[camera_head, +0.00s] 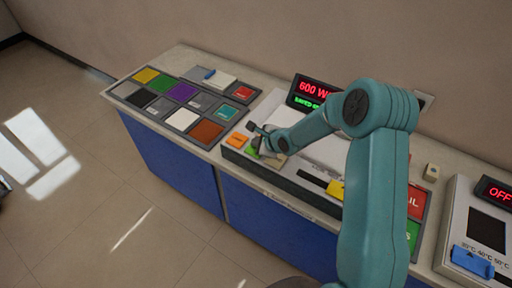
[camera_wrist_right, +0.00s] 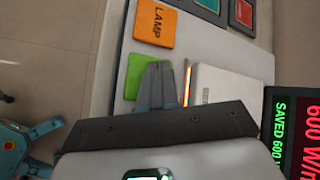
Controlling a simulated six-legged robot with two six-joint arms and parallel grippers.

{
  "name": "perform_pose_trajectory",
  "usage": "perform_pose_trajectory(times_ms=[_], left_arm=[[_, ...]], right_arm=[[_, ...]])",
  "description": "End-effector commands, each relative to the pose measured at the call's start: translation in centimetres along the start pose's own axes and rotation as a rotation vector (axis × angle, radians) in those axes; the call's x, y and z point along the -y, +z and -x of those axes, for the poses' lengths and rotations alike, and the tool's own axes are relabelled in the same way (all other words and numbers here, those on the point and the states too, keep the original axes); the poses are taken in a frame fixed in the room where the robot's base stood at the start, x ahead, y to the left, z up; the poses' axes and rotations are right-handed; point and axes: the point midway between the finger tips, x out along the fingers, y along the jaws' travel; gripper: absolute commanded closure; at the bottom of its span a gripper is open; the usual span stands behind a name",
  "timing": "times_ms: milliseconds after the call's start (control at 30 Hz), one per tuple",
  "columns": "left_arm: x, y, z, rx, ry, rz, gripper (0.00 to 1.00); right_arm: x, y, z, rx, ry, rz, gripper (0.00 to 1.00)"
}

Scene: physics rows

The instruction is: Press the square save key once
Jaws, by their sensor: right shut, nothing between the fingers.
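The grey console carries a square green key (camera_wrist_right: 135,76) beside an orange LAMP key (camera_wrist_right: 154,24). In the head view the green key (camera_head: 251,150) is partly hidden by my right gripper, and no label on it can be read. My right gripper (camera_wrist_right: 157,66) is shut and empty, with its fingertips over the green key; whether they touch it I cannot tell. In the head view the right gripper (camera_head: 262,148) is small and partly covered by its own wrist. The console's display (camera_head: 312,96) shows 600 W in red and a green SAVED line. My left gripper is not in view.
A panel of coloured tiles (camera_head: 182,119) lies on the counter at the left. A white block with a glowing orange slit (camera_wrist_right: 220,95) stands right of the fingers. Red and green keys (camera_head: 416,203) sit behind my arm. Another device with an OFF display (camera_head: 495,192) stands at the right.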

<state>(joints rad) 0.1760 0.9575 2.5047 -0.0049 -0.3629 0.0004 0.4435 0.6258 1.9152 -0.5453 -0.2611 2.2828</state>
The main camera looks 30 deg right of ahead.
Motion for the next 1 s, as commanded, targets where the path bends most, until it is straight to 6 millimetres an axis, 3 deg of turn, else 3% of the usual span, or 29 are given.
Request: perform_pose_trajectory(times_ms=[167,633,1000], left_arm=[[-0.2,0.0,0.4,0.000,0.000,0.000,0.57],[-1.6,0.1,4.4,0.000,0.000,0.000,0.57],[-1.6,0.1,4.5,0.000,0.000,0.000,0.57]], right_arm=[[0.2,0.2,0.3,0.000,0.000,0.000,1.00],[2.5,2.5,3.4,0.001,-0.001,0.000,1.00],[2.5,2.6,3.5,0.000,-0.001,0.000,1.00]])
